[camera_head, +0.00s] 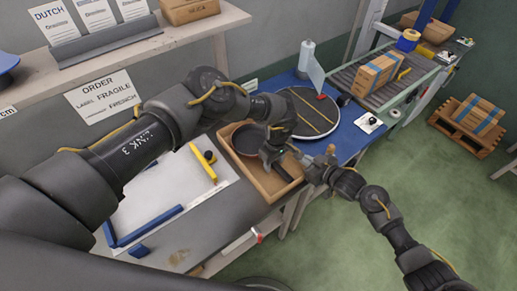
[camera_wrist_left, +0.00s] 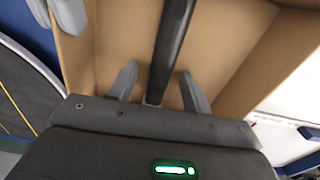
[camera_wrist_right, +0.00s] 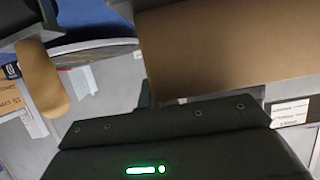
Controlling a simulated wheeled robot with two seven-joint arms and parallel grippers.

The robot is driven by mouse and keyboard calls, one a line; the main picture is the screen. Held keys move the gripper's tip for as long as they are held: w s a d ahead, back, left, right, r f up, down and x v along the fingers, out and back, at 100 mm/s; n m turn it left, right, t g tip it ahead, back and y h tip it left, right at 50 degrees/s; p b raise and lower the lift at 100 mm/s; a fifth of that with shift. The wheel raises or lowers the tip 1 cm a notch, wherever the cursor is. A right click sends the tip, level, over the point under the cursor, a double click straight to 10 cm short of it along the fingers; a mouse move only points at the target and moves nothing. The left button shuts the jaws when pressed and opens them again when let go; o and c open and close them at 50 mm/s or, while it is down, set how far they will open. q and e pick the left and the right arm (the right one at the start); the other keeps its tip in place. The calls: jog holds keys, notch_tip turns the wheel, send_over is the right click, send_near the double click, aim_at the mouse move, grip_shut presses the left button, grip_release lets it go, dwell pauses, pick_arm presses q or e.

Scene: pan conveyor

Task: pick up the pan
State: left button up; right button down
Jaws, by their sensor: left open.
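The dark round pan (camera_head: 248,138) sits inside an open cardboard box on the workbench. Its black handle (camera_wrist_left: 168,45) reaches toward the near side of the box. My left gripper (camera_wrist_left: 160,88) is open, pointing down into the box, with one finger on each side of the handle. I cannot tell whether the fingers touch it. My left wrist hides part of the pan in the head view. My right gripper (camera_head: 318,170) is at the box's right edge.
The cardboard box (camera_head: 262,187) surrounds the pan closely. A dark round turntable (camera_head: 312,118) lies on the blue table behind. A conveyor (camera_head: 405,85) carries a carton (camera_head: 377,73). A white board (camera_head: 150,195) with yellow and blue bars lies left of the box.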

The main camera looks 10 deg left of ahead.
pick_arm(q)
jog(key=shift+c, duration=0.2)
grip_shut()
dwell(0.3)
notch_tip(320, 180, up, 10)
dwell(0.5)
jog(key=shift+w, duration=0.1)
pick_arm(e)
jog(key=c, duration=1.6)
grip_release()
jog(key=shift+o, duration=0.2)
